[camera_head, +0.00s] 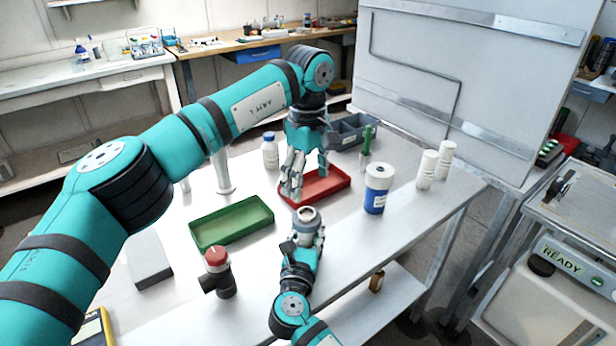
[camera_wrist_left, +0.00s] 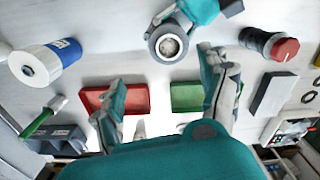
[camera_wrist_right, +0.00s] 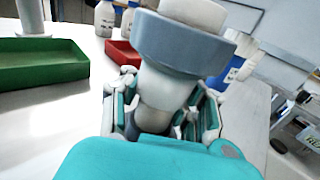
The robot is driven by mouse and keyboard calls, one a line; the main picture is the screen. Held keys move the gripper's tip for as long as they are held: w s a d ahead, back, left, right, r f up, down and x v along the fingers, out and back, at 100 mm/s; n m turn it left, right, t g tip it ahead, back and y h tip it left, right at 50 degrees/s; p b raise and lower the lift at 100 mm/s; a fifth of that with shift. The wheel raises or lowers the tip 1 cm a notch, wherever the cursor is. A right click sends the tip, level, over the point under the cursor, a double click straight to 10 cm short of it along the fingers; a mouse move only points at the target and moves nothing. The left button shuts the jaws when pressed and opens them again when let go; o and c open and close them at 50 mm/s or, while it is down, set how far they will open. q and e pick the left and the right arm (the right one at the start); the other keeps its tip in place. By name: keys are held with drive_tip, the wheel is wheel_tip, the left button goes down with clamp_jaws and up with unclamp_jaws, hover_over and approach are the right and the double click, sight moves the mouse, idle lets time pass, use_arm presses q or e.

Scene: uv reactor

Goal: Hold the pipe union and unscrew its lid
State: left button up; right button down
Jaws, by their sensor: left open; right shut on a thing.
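The pipe union (camera_head: 307,214) is a pale tubular fitting with a wide blue-grey collar (camera_wrist_right: 185,45) and a whitish top. My right gripper (camera_head: 306,240) is shut around its lower body and holds it roughly upright over the front part of the table. In the left wrist view the union (camera_wrist_left: 168,44) shows from above with its round top facing the camera. My left gripper (camera_head: 291,190) is open, fingers pointing down, above and slightly behind the union. Its fingers (camera_wrist_left: 160,105) are apart and empty, not touching the union.
A green tray (camera_head: 231,237) lies left of the union and a red tray (camera_head: 340,184) behind it. A black fitting with a red cap (camera_head: 216,262) stands at front left.

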sight(308, 208)
use_arm(q)
drive_tip(key=m, duration=0.6)
drive_tip(key=shift+m, duration=0.3)
drive_tip(key=m, duration=0.4)
drive_tip(key=shift+m, duration=0.3)
drive_tip(key=shift+f, duration=0.2)
wheel_tip(308, 208, down, 8)
drive_tip(key=shift+r, duration=0.15)
